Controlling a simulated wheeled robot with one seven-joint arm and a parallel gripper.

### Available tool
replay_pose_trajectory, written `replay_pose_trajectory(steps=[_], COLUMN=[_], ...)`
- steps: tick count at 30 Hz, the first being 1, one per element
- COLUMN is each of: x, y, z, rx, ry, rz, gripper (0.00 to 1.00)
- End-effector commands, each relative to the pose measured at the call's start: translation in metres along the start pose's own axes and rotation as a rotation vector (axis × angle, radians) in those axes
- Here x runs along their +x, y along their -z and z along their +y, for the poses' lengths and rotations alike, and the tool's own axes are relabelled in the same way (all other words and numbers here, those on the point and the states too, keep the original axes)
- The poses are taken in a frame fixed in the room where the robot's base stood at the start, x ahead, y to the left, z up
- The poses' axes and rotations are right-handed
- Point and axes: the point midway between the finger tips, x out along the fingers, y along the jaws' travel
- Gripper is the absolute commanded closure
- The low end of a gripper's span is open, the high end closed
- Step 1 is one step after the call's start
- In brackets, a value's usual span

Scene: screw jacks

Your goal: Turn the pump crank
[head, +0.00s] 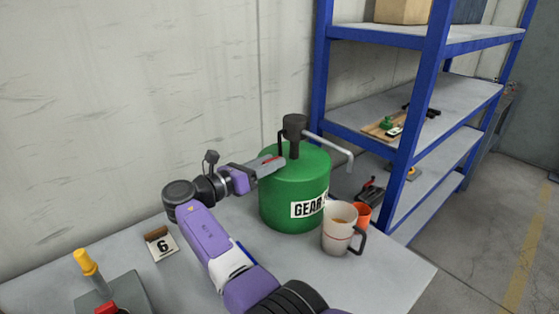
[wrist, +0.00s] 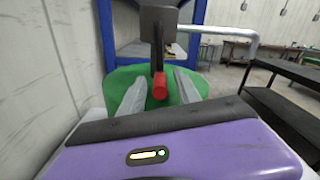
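A green drum (head: 290,190) with a white label starting "GEAR" stands on the table. On its lid is a dark pump head (head: 295,125) with a pale spout (head: 333,149) bent down on the right. A thin dark crank arm (head: 280,145) hangs at the head's left side, and its red grip shows in the wrist view (wrist: 160,86). My gripper (head: 274,163) is at the drum's top left by the crank. In the wrist view its fingers (wrist: 160,94) are open, one on each side of the red grip, with gaps visible. The grip's far end is hidden.
A white mug (head: 338,229) and an orange cup (head: 362,215) stand right of the drum. A number 6 card (head: 163,246) and a grey block with a yellow-handled lever (head: 87,262) are at left. A blue shelf rack (head: 412,130) stands behind right.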

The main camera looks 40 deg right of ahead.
Motion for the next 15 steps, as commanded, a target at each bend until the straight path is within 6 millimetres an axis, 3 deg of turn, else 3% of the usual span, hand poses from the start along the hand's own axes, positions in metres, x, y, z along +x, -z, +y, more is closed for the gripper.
replay_pose_trajectory(steps=[6, 15], x=[-0.027, -0.033], y=[0.001, 0.0], z=[0.001, 0.0], rx=[0.0, -0.001], ry=[-0.001, 0.0], rz=[0.001, 0.001], gripper=[0.6, 0.6])
